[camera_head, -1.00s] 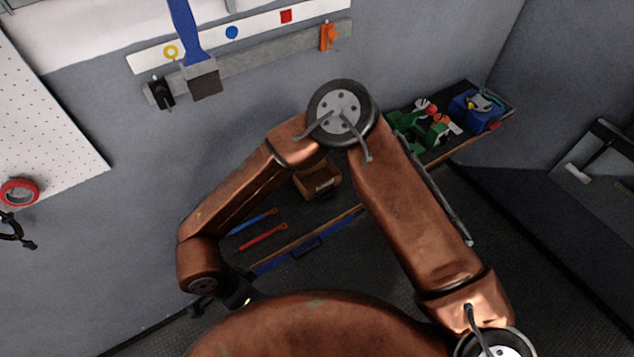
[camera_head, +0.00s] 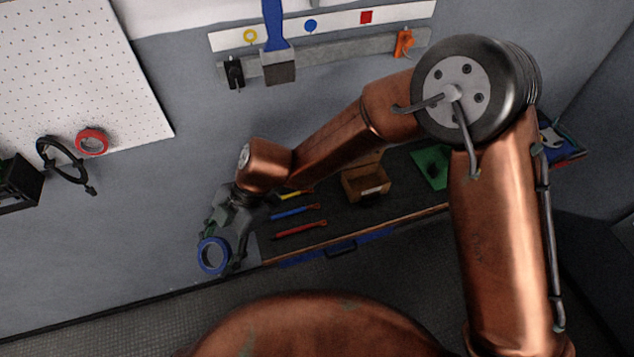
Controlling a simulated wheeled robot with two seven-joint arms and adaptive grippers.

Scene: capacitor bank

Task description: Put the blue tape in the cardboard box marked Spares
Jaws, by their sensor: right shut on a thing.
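The blue tape (camera_head: 213,256) is a ring held at the fingers of my right gripper (camera_head: 226,243), off the left end of the workbench. My right gripper is shut on it, and the arm reaches in from the right. A small open cardboard box (camera_head: 367,188) stands on the bench to the right of the gripper, partly under my forearm. A pale label shows on its front, too small to read. My left gripper is not in view.
Several screwdriver-like tools (camera_head: 300,212) lie on the bench (camera_head: 345,222) between gripper and box. A red tape roll (camera_head: 92,141) hangs by the white pegboard (camera_head: 75,60). A green item (camera_head: 431,167) is right of the box.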

